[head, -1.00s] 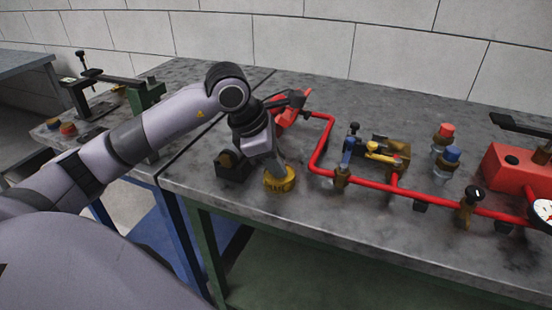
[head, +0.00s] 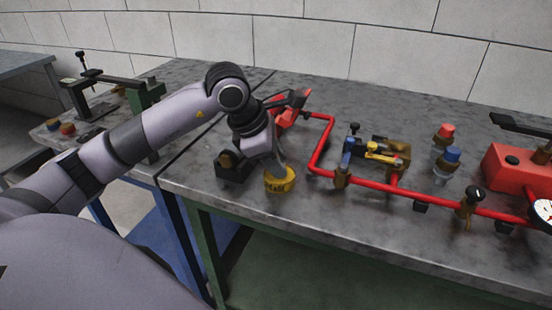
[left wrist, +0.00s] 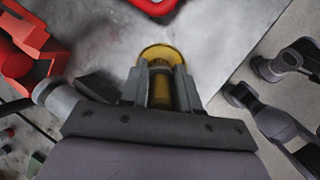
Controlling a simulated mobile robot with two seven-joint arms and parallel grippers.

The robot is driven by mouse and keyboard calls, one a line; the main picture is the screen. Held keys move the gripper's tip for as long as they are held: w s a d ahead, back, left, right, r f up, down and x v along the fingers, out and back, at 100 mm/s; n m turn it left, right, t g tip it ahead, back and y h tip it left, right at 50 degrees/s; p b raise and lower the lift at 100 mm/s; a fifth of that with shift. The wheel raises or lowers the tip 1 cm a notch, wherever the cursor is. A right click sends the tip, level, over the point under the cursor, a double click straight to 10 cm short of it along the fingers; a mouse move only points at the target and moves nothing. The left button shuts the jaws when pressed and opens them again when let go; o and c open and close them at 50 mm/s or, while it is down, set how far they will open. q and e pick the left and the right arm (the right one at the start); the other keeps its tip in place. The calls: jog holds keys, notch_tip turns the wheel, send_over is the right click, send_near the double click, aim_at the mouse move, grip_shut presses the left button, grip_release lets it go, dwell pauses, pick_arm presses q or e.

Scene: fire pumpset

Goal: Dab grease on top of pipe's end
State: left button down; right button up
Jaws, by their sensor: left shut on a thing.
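A yellow grease tin (head: 279,180) with dark lettering stands near the table's front edge. In the left wrist view its yellow round rim (left wrist: 160,52) shows just beyond my fingers. My left gripper (head: 277,152) is over the tin, pointing down, shut on a narrow yellow-brown thing (left wrist: 161,90). This looks like the grease applicator, but its lower end is hidden. A red pipe (head: 320,145) runs to the right of the tin. Its upper bend ends near a red vise-like fixture (head: 285,117), partly hidden by my gripper. My right gripper is not in view.
A black block with a brown piece (head: 230,166) stands left of the tin. To the right are a brass and blue fitting (head: 375,150), red- and blue-capped pieces (head: 446,160) and a red tank (head: 510,175). The front edge is close to the tin.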

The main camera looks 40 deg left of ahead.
pick_arm(q)
jog(key=shift+r+p, duration=2.4)
jog(key=shift+r, duration=1.1)
